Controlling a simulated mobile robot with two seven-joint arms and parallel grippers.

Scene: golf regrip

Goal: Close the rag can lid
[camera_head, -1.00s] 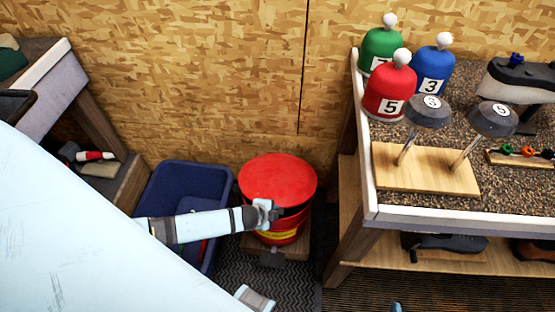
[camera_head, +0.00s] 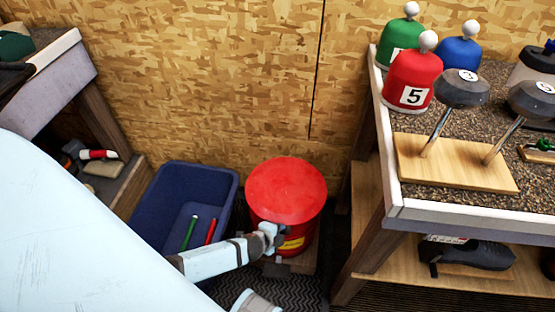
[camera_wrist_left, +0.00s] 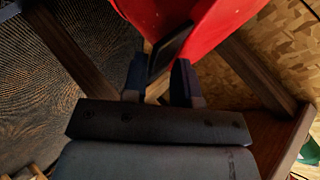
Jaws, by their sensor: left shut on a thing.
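The red rag can (camera_head: 305,238) stands on a low wooden base by the back wall, with a yellow label on its front. Its round red lid (camera_head: 287,188) covers the top; I cannot tell whether it sits fully down on the rim. My left gripper (camera_head: 278,236) is at the front of the can, just below the lid's near edge. In the left wrist view, its two fingers (camera_wrist_left: 160,78) are shut on a dark flat tab (camera_wrist_left: 171,48) beside the red surface. The gripper partly hides the can's front. My right gripper is not in view.
A blue bin (camera_head: 180,185) with a green and a red grip stands left of the can. A workbench (camera_head: 450,215) with club head covers (camera_head: 413,80) and club heads is close on the right. A shelf unit (camera_head: 88,110) stands at the left.

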